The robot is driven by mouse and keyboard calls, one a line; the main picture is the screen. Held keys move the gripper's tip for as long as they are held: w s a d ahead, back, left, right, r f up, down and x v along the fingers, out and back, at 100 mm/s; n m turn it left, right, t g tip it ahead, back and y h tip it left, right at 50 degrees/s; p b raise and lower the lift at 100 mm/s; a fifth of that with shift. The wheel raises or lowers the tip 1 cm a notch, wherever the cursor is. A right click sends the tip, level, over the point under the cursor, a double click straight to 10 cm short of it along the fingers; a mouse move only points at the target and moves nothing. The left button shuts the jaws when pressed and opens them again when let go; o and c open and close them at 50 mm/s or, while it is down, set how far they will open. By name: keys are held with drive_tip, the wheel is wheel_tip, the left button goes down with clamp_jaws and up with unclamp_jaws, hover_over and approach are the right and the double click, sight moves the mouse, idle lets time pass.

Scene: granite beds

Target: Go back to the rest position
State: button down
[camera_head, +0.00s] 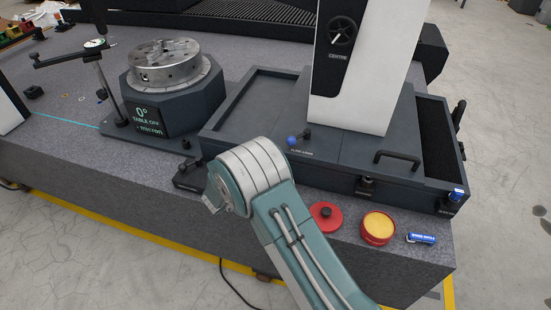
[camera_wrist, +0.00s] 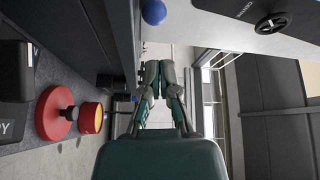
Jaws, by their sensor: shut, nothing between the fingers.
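My gripper (camera_wrist: 161,72) shows in the wrist view, its two fingers together with nothing held between them. It points past the dark side of the machine base toward the open floor. In the head view my teal and silver arm rises from the bottom in front of the granite bed (camera_head: 75,165). The gripper itself cannot be made out there. No other object belongs to this task.
A red lid (camera_head: 326,216), an open red tin (camera_head: 378,229) and a blue battery-like cylinder (camera_head: 422,238) lie on the granite's front edge. The rotary table (camera_head: 165,95) stands left, the white machine column (camera_head: 362,65) right. Floor is clear in front.

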idle(0.4)
drive_tip(key=w+d+r+n+t+y, duration=0.1)
drive_tip(key=w+r+n+y, duration=0.25)
drive_tip(key=r, duration=0.35)
drive_tip(key=w+d+r+n+t+y, duration=0.1)
drive_tip(key=w+r+n+y, duration=0.15)
drive_tip(key=r+y, duration=0.3)
drive_tip(key=s+d+r+n+y, duration=0.2)
drive_tip(key=s+r+n+y, duration=0.5)
drive_tip(key=r, duration=0.3)
drive_tip(key=s+d+n+g, duration=0.3)
drive_tip(key=s+d+n, duration=0.1)
drive_tip(key=s, duration=0.7)
drive_tip(key=s+d+f+n+g+h, duration=0.1)
drive_tip(key=s+d+n+g, duration=0.2)
drive_tip(key=s, duration=0.8)
drive_tip(key=s+d+n+g+h, duration=0.1)
drive_tip(key=s+d+n+g, duration=0.2)
drive_tip(key=s, duration=0.8)
drive_tip(key=d+n, duration=0.2)
drive_tip(key=shift+d+f, duration=0.35)
drive_tip(key=shift+d, duration=0.05)
